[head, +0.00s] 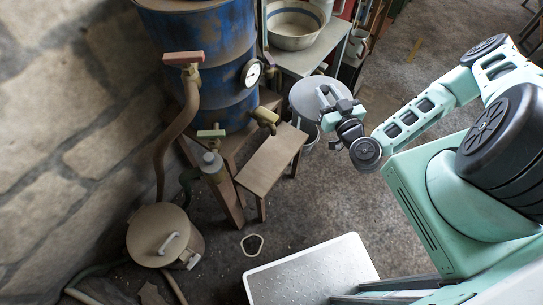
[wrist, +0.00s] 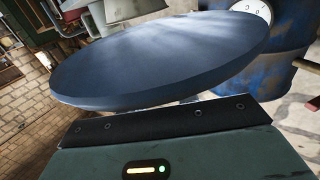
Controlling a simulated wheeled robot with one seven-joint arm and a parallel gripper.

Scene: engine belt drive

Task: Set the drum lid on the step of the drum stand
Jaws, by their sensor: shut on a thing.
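The drum lid (head: 305,97) is a round grey disc with a handle, held in the air to the right of the drum stand in the head view. My gripper (head: 337,103) is shut on the lid at its handle. In the wrist view the lid (wrist: 160,60) fills the upper middle as a tilted blue-grey disc and hides the fingertips. The drum stand's step (head: 270,162) is a bare wooden board on legs, below and left of the lid and apart from it. The blue drum (head: 215,65) stands on the drum stand behind the step.
A brass tap (head: 264,117) sticks out above the step's back edge. A grey bucket partly shows under the lid. A bowl (head: 294,25) sits on a small table behind. A lidded brown pot (head: 162,236) and a hose stand at left. A light tray (head: 310,275) is in front.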

